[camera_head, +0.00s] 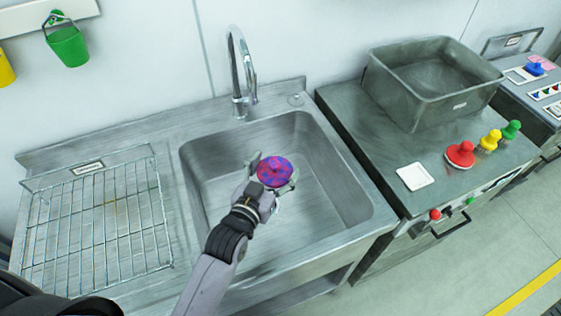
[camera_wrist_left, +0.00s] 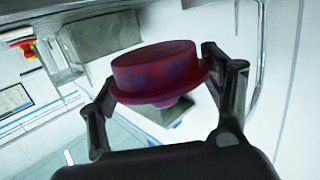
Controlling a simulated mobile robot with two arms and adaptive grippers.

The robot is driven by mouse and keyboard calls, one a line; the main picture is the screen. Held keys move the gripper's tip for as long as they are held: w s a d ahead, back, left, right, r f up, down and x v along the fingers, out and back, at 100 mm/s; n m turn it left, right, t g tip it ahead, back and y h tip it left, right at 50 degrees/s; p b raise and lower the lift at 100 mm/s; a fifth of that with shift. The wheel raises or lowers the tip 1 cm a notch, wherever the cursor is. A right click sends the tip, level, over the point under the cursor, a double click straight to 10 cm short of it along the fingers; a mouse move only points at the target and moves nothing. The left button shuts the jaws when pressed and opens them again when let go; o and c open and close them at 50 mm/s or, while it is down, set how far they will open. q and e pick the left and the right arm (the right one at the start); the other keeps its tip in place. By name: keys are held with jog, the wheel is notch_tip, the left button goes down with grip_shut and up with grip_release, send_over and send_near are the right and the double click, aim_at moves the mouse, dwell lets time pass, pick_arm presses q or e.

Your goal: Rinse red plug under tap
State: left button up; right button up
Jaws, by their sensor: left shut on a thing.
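My left gripper (camera_head: 272,182) is over the sink basin (camera_head: 331,183) and shut on the red plug (camera_head: 275,171). The plug is red with blue-violet blotches over its face. In the left wrist view the plug (camera_wrist_left: 155,72) sits between the two fingers of my left gripper (camera_wrist_left: 160,95), its wide round face outward and blotched with dark blue. The tap (camera_head: 240,75) is a curved chrome spout at the back of the sink. The plug is in front of the tap and apart from it. No water shows at the spout. My right gripper is not in view.
A wire rack (camera_head: 98,222) lies on the drainboard at left. On the right counter are a grey tub (camera_head: 432,82), a white square dish (camera_head: 414,176), and red (camera_head: 460,154), yellow (camera_head: 490,140) and green (camera_head: 511,129) knobbed pieces. A green bucket (camera_head: 67,46) hangs on the wall.

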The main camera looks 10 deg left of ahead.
pick_arm(q)
jog(key=shift+w+d+f, duration=0.1)
jog(key=shift+w+f, duration=0.05)
jog(key=shift+w, duration=0.05)
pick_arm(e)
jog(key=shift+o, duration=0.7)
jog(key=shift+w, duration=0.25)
pick_arm(q)
jog(key=shift+w+f+b, duration=0.15)
jog(key=shift+w+b, duration=0.05)
jog(key=shift+b, duration=0.15)
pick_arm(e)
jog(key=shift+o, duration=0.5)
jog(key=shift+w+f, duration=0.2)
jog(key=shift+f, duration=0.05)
pick_arm(q)
jog(key=w, duration=0.1)
jog(key=w+a+b, duration=0.1)
jog(key=w+b, duration=0.1)
jog(key=shift+a+f, duration=0.35)
jog(key=shift+f, duration=0.05)
jog(key=w+a+f+b, duration=0.1)
jog(key=w+a+b, duration=0.2)
jog(key=w, duration=0.6)
jog(key=shift+a+f+b, duration=0.3)
jog(key=shift+a+b, duration=0.1)
jog(key=shift+b, duration=0.15)
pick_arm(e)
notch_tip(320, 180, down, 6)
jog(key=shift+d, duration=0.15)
